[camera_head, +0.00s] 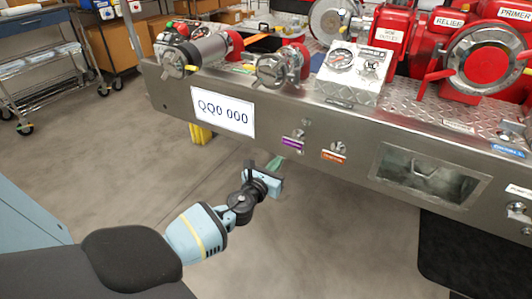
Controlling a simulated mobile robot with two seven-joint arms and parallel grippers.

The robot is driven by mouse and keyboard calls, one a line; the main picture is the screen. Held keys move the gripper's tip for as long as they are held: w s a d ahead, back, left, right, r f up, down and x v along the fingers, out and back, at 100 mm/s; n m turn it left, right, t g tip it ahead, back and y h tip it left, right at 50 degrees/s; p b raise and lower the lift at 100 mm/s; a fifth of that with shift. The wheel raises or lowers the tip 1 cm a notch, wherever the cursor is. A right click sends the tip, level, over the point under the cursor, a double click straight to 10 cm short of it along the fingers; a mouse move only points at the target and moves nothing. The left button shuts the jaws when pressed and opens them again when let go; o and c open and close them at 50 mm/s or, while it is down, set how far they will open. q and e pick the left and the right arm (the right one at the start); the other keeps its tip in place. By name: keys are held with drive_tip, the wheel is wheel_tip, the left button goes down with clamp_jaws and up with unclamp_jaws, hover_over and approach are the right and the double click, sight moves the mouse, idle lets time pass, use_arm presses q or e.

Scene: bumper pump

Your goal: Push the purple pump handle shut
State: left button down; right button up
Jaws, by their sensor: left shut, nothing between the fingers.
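The purple pump handle (298,133) is a small metal knob on the front face of the steel bumper, with a purple label (292,143) just below it. It looks close to the panel, but how far it stands out is too small to tell. My left gripper (275,163) is below and slightly left of the purple label in the picture. It is shut and empty, with a visible gap between it and the handle in the picture. My right gripper is not in view.
The steel bumper (310,112) spans the view. An orange-labelled handle (338,147) is right of the purple one, with a recessed opening (425,173) farther right. A white plate (222,112) is on the left. Grey floor (110,165) is clear on the left.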

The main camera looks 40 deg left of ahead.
use_arm(q)
drive_tip(key=v, duration=0.5)
drive_tip(key=shift+s+d+p, duration=0.15)
drive_tip(key=shift+s+p, duration=0.15)
drive_tip(key=shift+p, duration=0.05)
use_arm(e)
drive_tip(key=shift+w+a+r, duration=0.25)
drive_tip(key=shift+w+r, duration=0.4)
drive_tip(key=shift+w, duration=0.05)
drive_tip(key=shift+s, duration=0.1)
